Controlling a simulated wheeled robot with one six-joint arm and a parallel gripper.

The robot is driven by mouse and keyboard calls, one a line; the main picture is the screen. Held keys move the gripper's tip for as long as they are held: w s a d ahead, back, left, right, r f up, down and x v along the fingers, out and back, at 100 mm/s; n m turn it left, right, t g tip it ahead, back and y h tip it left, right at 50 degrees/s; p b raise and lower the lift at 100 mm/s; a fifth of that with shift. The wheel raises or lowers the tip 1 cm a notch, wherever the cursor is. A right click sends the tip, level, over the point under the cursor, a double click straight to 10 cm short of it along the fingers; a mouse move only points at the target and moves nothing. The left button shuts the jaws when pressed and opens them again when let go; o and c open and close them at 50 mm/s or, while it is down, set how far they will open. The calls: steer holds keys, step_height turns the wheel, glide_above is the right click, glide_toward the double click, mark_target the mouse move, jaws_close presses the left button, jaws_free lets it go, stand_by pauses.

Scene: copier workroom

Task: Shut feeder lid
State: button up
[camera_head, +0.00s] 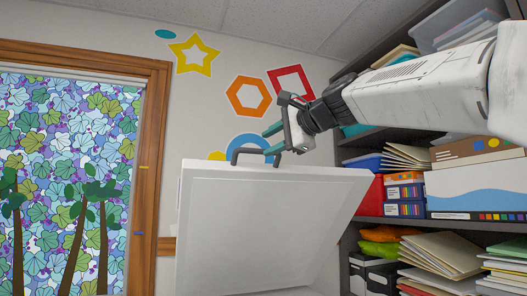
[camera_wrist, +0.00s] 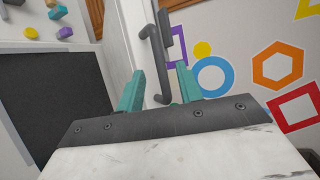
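The feeder lid (camera_head: 268,225) is a large white panel standing raised and tilted in the head view. A dark grey bar handle (camera_head: 236,154) sits on its top edge; the handle also shows in the wrist view (camera_wrist: 157,45). My gripper (camera_head: 270,140) is at the handle's right end, with teal fingers. In the wrist view my fingers (camera_wrist: 160,78) are apart, one on each side of the handle, with gaps visible between them and it. Contact with the handle cannot be made out. The lid's lower edge is out of view.
Shelves (camera_head: 371,219) with boxes, folders and papers stand close on the right. A window (camera_head: 70,170) with a wooden frame is on the left. The wrist view shows a dark panel (camera_wrist: 45,105) and coloured knobs (camera_wrist: 58,12) at left. Painted shapes mark the wall behind.

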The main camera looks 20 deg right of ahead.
steer(key=shift+h, duration=0.3)
steer(key=shift+w+a+f, duration=0.1)
steer(key=shift+w+f, duration=0.15)
steer(key=shift+w, duration=0.75)
steer(key=shift+w+a+f, duration=0.1)
steer(key=shift+w+f, duration=0.2)
steer(key=shift+w, duration=0.75)
steer(key=shift+w+a+f, duration=0.1)
steer(key=shift+w+f, duration=0.15)
steer(key=shift+w, duration=0.75)
